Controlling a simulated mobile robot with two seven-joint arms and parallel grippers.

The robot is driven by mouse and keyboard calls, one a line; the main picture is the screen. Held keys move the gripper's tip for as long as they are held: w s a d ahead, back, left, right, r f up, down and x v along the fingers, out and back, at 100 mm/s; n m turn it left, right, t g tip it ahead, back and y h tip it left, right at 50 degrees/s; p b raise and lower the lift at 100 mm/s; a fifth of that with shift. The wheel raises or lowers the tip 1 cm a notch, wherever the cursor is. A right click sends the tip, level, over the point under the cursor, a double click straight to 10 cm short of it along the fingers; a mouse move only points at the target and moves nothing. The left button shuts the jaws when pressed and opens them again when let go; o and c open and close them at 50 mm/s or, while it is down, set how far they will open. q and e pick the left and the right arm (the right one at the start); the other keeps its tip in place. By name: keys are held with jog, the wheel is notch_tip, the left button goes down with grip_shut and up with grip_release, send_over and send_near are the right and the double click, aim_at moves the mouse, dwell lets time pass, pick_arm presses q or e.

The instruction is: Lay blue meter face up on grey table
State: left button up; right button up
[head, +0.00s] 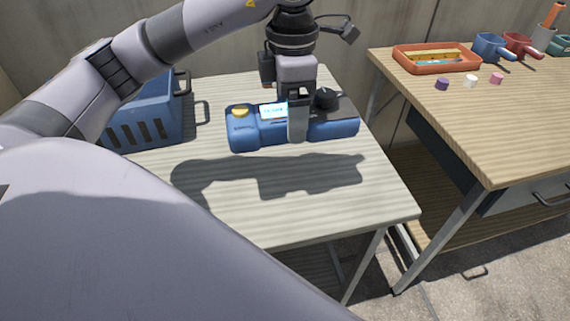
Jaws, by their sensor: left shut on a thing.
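The blue meter (334,126) is a long blue body with a lit screen, a yellow button and a black knob. Its face points up. My left gripper (298,132) comes down from above and is shut across the meter's middle, hiding part of its face. The meter is over the grey table (300,215), and its shadow falls on the top in front of it, apart from the meter, so it looks held above the surface. My right gripper is not in view.
A blue slotted crate (140,125) stands at the table's back left. The front of the table is clear. A wooden workbench (490,130) to the right, across a gap, holds an orange tray (436,66), mugs (490,46) and small coloured pieces (471,81).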

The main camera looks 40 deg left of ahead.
pick_arm(q)
notch_tip(320, 180, down, 13)
jog(key=shift+f+b, duration=0.1)
jog(key=shift+b, duration=0.65)
jog(key=o, duration=1.2)
jog(key=shift+f, duration=0.1)
jog(key=shift+o, duration=0.2)
jog(key=shift+r, duration=0.2)
notch_tip(320, 180, up, 12)
jog(key=shift+f+p, duration=0.1)
jog(key=shift+p, duration=0.75)
jog(key=shift+s, duration=0.1)
